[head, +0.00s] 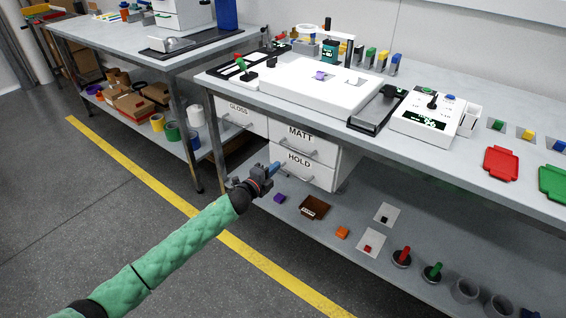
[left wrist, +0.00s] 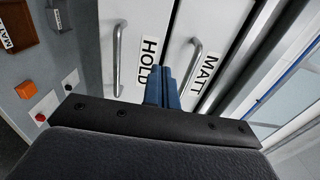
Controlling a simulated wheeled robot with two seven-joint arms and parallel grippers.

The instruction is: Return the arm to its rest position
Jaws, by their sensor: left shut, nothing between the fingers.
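My left arm, in a green padded sleeve, reaches in from the lower left of the head view. Its gripper (head: 277,168) is shut and empty, with blue fingertips close together in front of the drawers under the bench. The shut fingers also show in the left wrist view (left wrist: 163,88), pointing toward the drawer fronts. The HOLD drawer (head: 305,172) and the MATT drawer (head: 306,147) both look closed. From these views I cannot tell whether the fingers touch a drawer. My right gripper is not in view.
The bench (head: 460,170) carries a white light panel (head: 300,88), a meter box (head: 428,118) and red and green trays. Its lower shelf (head: 330,240) holds a brown box (head: 314,207), an orange block (head: 342,232) and other items. Floor at left is clear, with a yellow line (head: 150,180).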

